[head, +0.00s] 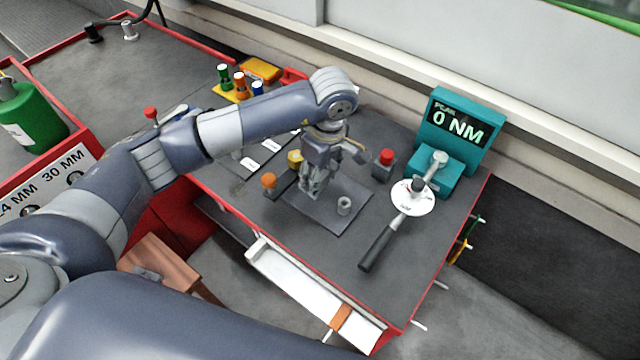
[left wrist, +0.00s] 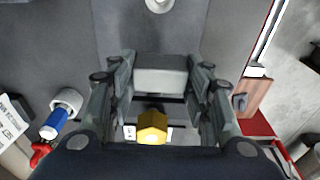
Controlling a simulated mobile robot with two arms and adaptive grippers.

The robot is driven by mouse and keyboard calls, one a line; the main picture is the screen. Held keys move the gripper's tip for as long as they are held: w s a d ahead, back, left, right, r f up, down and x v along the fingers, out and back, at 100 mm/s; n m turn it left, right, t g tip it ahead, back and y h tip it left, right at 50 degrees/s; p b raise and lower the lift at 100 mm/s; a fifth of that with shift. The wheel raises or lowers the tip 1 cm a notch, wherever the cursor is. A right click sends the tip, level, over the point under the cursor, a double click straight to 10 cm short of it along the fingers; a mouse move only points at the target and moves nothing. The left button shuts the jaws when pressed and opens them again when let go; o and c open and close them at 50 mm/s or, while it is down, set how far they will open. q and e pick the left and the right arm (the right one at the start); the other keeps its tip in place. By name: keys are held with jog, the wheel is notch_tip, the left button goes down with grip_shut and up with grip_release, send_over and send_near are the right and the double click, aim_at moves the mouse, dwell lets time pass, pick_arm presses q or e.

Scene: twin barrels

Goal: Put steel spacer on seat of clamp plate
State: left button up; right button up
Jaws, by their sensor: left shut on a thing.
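My left gripper (head: 309,190) is low over a dark grey plate (head: 325,222) on the bench, left of the small grey cylinder. In the left wrist view, my left gripper (left wrist: 160,82) is shut on a light grey block (left wrist: 160,74), which spans the space between its fingers. The block may be the steel spacer. The small grey cylinder (head: 344,205) stands upright on the plate; it also shows at the top edge of the left wrist view (left wrist: 159,4). I cannot tell which part is the clamp plate's seat, or whether the block touches the plate.
A yellow knob (head: 295,158) and an orange knob (head: 268,180) stand left of the gripper. A red button box (head: 385,165), a torque wrench (head: 385,238) and a teal torque display (head: 456,135) are to the right.

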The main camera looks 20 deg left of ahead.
pick_arm(q)
jog(key=shift+w, duration=0.3)
jog(key=shift+f, duration=0.15)
notch_tip(320, 180, down, 3)
jog(key=shift+f+b, duration=0.1)
jog(key=shift+b, duration=0.75)
jog(key=o, duration=1.5)
jog(key=shift+f, duration=0.1)
jog(key=shift+c, duration=0.2)
